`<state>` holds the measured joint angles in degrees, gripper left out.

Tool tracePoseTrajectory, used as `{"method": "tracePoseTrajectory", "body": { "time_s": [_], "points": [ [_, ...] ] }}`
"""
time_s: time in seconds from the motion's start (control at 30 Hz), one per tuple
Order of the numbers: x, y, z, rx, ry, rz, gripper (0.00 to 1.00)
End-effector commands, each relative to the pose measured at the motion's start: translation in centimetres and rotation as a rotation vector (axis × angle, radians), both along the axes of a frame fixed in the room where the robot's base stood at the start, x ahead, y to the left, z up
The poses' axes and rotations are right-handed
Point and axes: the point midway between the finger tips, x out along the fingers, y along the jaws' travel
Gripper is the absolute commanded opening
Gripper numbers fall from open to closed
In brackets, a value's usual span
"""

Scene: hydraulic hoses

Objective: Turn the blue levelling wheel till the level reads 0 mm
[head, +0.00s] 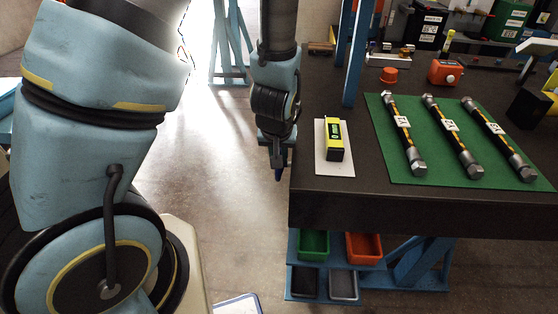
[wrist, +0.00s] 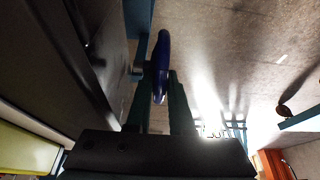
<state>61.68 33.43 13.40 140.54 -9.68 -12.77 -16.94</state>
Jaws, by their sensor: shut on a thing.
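The blue levelling wheel (wrist: 161,66) is seen nearly edge-on between the fingers of my gripper (wrist: 160,88) in the wrist view. The fingers are shut on it. In the head view my gripper (head: 279,165) points down beside the left edge of the dark bench, and a small dark blue part of the wheel (head: 279,175) shows below the fingers. The level (head: 334,140), a yellow-green and black block, lies on a white plate (head: 320,168) near the bench's left edge. Its reading is too small to make out.
The dark bench (head: 300,203) fills the right side. Several hoses with metal ends (head: 404,135) lie on a green mat (head: 385,160). An orange cap (head: 389,75) and an orange device (head: 446,71) stand behind. Coloured bins (head: 313,244) sit below.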

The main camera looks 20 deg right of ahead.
Motion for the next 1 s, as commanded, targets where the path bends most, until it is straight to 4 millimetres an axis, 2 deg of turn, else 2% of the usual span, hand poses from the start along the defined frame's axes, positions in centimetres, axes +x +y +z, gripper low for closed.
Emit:
{"method": "tracePoseTrajectory", "body": {
  "time_s": [0.43,0.47,0.53,0.83,1.0],
  "points": [
    [-0.1,0.1,0.0,-0.017,-0.037,-0.001,0.00],
    [-0.1,0.1,0.0,-0.017,-0.037,-0.001,0.23],
    [-0.1,0.1,0.0,-0.017,-0.037,-0.001,0.31],
    [-0.2,0.1,0.2,-0.017,-0.037,-0.001,0.33],
    [-0.6,0.3,1.8,-0.017,-0.037,-0.001,0.33]
  ]
}}
